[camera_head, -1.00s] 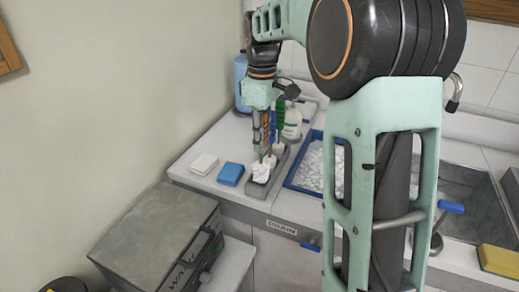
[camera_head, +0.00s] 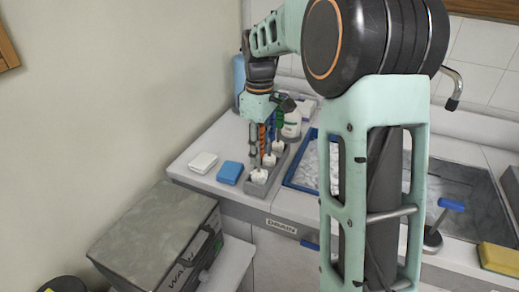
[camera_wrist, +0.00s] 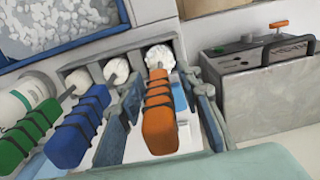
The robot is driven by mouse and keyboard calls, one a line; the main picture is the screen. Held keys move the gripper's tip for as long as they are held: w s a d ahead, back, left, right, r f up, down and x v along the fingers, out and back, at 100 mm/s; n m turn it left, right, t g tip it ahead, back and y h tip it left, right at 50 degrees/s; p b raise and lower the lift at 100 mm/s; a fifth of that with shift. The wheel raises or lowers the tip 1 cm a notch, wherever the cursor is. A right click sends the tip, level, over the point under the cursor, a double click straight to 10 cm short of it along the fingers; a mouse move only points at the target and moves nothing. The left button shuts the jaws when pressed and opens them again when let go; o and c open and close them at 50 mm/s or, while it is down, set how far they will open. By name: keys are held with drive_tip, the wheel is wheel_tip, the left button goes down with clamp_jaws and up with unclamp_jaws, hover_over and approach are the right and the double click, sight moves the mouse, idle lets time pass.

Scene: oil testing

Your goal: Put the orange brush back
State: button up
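The orange brush (camera_head: 262,138) stands upright in the front slot of the grey holder (camera_head: 253,189), its white head low in the slot. In the wrist view the orange handle (camera_wrist: 160,118) lies between the two fingers of my gripper (camera_wrist: 168,90), with a gap on each side. My gripper (camera_head: 260,150) points down over the holder and is open around the handle. The blue brush (camera_wrist: 78,130) and the green brush (camera_wrist: 28,137) stand in the other slots, beside the left finger.
A blue sponge (camera_head: 230,172) and a white block (camera_head: 203,162) lie left of the holder. A blue-rimmed tray (camera_head: 303,185) of white pieces stands to its right. A white bottle (camera_head: 291,124) is behind. A grey box machine (camera_head: 155,235) stands in front on the left.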

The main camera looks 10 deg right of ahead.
wheel_tip(320, 180, up, 12)
drive_tip(key=shift+r+p, duration=0.2)
drive_tip(key=shift+p, duration=0.45)
